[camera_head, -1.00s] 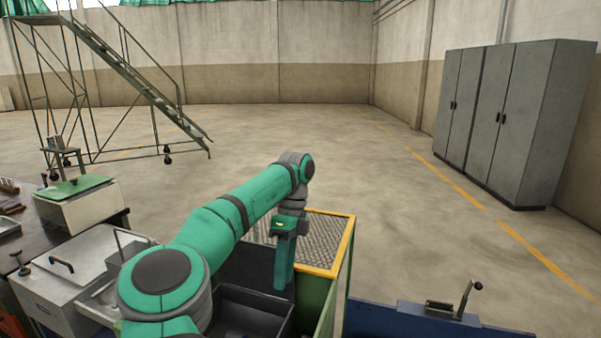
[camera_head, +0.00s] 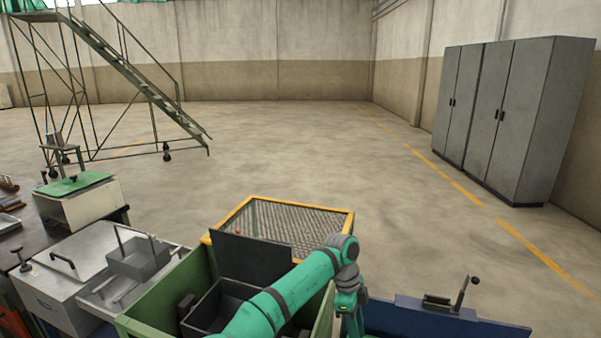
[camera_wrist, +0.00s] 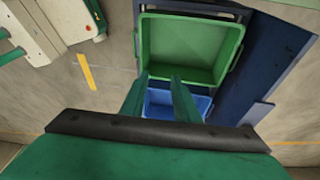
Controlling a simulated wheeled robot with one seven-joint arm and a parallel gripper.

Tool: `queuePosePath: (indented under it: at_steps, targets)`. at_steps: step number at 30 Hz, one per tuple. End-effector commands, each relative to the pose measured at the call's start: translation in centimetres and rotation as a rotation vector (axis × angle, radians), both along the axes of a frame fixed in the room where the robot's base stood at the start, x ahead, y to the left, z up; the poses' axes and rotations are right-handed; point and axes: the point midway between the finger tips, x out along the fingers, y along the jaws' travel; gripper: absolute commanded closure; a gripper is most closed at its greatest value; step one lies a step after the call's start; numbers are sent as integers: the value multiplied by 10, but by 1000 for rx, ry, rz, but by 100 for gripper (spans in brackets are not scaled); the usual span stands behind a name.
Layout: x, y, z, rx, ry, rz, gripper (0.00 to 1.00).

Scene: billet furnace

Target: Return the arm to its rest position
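My green arm shows low in the head view, stretching right past the green cart. My gripper (camera_head: 352,318) hangs down at the arm's end, just right of the cart and left of the blue bench; its tips are hard to make out there. In the wrist view my gripper (camera_wrist: 158,86) shows two green fingers with a gap between them and nothing held. Below the fingers are a green bin (camera_wrist: 190,48) and a blue bin (camera_wrist: 192,96); both look empty where visible.
The green cart (camera_head: 160,333) with a mesh basket (camera_head: 290,222) and a dark tray (camera_head: 215,300) stands left of the gripper. A blue bench (camera_head: 440,318) with a lever is at right. Grey cabinets (camera_head: 510,120) and a stair platform (camera_head: 130,70) stand farther off. The floor between is clear.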

Motion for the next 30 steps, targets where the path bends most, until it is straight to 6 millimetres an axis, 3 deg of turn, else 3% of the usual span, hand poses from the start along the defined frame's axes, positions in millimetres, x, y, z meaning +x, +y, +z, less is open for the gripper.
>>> queuePosePath:
  at_steps: [1, 6, 15, 24, 30]
  targets:
    - [-9, -23, -17, -45, -1, 4, 72]
    - [-30, -92, -55, -194, -26, 54, 72]
    - [-71, -195, -89, -462, -45, 207, 72]
    - [-106, -260, -96, -716, -38, 438, 72]
    - [-123, -279, -96, -863, -27, 626, 72]
